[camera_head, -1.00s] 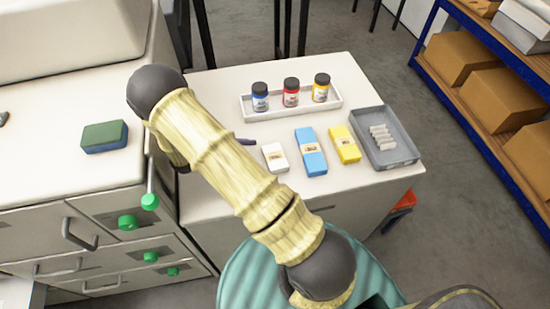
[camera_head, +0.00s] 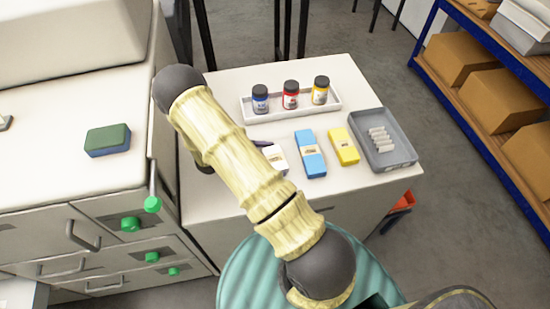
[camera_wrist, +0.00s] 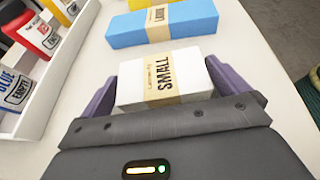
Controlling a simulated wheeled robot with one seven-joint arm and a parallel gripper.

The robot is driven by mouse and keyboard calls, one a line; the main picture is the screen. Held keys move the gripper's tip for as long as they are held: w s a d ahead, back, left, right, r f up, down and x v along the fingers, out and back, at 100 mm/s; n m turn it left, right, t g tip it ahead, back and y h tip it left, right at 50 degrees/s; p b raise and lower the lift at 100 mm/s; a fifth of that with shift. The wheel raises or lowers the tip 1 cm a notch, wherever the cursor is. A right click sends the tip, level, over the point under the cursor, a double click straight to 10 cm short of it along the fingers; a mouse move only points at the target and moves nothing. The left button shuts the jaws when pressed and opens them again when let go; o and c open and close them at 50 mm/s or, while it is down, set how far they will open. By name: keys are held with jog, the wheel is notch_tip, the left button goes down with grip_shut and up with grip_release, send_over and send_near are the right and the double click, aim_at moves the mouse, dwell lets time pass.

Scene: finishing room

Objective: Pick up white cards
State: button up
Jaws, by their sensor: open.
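The white cards (camera_wrist: 166,77) are a banded white stack labelled "SMALL", lying on the table. In the head view the white cards (camera_head: 275,158) are partly hidden behind my arm, left of a blue pack. My gripper (camera_wrist: 160,92) is open in the wrist view, with one purple finger on each side of the white stack. Whether the fingers touch it I cannot tell. In the head view my gripper is mostly hidden by my arm.
A blue pack (camera_head: 310,153) and a yellow pack (camera_head: 343,146) lie to the right. A grey tray (camera_head: 401,164) holds several small pale pieces. A white tray (camera_head: 273,115) with blue, red and yellow bottles stands behind. A green-and-blue sponge (camera_head: 108,140) lies on the left counter.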

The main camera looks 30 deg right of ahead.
aim_at(274, 158)
jog(key=shift+s+d+f, duration=0.1)
jog(key=shift+d+f, duration=0.1)
jog(key=shift+d, duration=0.3)
jog(key=c, duration=0.8)
jog(key=shift+o, duration=0.2)
notch_tip(274, 158, up, 10)
jog(key=shift+b, duration=0.4)
dwell(0.5)
